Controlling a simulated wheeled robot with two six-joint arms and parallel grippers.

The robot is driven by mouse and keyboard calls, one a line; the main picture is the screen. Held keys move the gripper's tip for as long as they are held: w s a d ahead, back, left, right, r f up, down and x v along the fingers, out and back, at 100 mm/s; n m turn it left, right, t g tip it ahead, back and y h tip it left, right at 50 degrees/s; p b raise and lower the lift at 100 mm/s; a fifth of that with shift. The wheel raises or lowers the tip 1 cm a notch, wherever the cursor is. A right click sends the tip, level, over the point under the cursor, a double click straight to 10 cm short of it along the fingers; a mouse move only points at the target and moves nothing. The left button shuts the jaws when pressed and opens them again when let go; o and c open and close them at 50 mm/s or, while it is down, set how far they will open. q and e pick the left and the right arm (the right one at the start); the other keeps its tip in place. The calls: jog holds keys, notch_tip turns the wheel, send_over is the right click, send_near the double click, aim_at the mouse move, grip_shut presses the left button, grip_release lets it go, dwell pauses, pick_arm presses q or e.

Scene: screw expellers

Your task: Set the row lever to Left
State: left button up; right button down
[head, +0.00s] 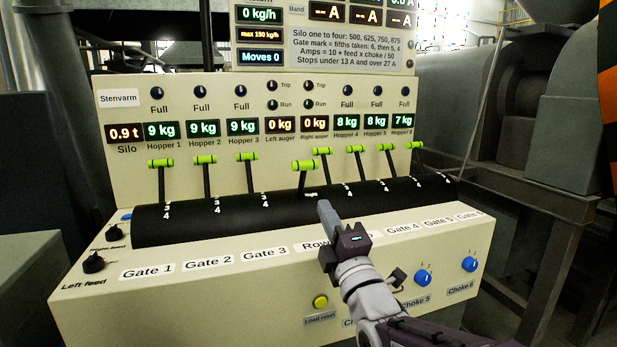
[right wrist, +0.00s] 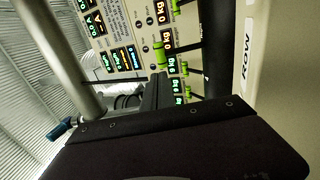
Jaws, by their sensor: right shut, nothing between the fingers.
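The row lever (head: 304,166) has a green cross handle on a dark stem. It rises from the black drum above the label starting "Row" (head: 310,245). Its handle sits lower than the handles beside it. Small white lettering at its foot seems to read "Right". My right gripper (head: 325,209) is shut and empty. Its tips are in front of the drum, below and slightly right of the row lever, with no visible contact. In the right wrist view its dark fingers (right wrist: 156,92) point toward the panel and green handles. My left gripper is out of view.
Gate levers with green handles stand left of the row lever, such as Gate 3's (head: 247,157). Another lever (head: 322,152) stands close on its right, with several more beyond. Blue choke knobs (head: 423,278) and a yellow load reset button (head: 320,301) are on the lower front.

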aim_at(304, 167)
jog(key=x, duration=1.2)
jog(key=shift+w, duration=0.2)
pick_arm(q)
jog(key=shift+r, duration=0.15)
